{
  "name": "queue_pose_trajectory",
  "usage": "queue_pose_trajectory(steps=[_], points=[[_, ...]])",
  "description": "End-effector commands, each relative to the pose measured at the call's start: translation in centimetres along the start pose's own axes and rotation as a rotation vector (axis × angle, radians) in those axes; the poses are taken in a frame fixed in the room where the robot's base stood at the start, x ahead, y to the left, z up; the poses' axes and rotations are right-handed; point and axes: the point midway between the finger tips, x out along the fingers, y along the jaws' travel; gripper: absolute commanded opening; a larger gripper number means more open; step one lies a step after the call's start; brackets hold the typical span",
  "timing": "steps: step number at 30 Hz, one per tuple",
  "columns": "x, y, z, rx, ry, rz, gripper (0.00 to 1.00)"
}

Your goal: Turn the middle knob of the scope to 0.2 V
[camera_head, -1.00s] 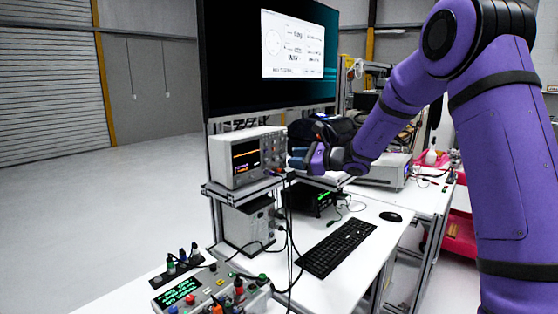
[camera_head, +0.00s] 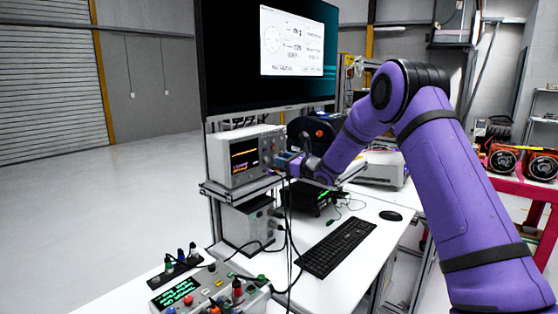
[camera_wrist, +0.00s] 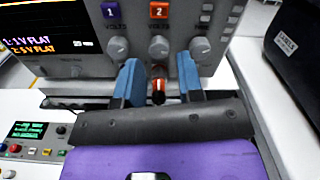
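The scope (camera_head: 228,165) stands on the upper shelf, with its lit screen and knob panel facing the desk side. In the wrist view its middle knob (camera_wrist: 158,47) is a grey dial under the orange "2" button (camera_wrist: 159,9). My gripper (camera_wrist: 158,62) is open in front of it, with one blue finger low to each side. The knob shows between the fingertips; I cannot tell whether they touch it. The screen (camera_wrist: 42,32) shows two lines that seem to read "1:1 V FLAT" and "2:5 V FLAT". In the head view my gripper (camera_head: 288,163) is at the scope's right side.
A left knob (camera_wrist: 118,47) and a right knob (camera_wrist: 196,47) flank the middle one. An orange-red connector (camera_wrist: 158,88) sits below, between my fingers. A black labelled box (camera_wrist: 295,45) stands at right. Cables hang below the scope near a keyboard (camera_head: 337,247). A monitor (camera_head: 268,85) stands behind.

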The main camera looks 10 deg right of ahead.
Motion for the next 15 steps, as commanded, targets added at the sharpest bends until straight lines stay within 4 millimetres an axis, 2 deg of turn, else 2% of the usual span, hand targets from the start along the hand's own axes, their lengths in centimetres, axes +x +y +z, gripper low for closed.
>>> queue_pose_trajectory(steps=[3,6,15], points=[[1.5,0.1,0.0,-0.002,-0.001,0.002,0.35],[2.1,0.0,0.0,-0.002,0.0,0.001,0.35],[2.5,0.0,0.0,-0.001,0.0,0.001,0.35]])
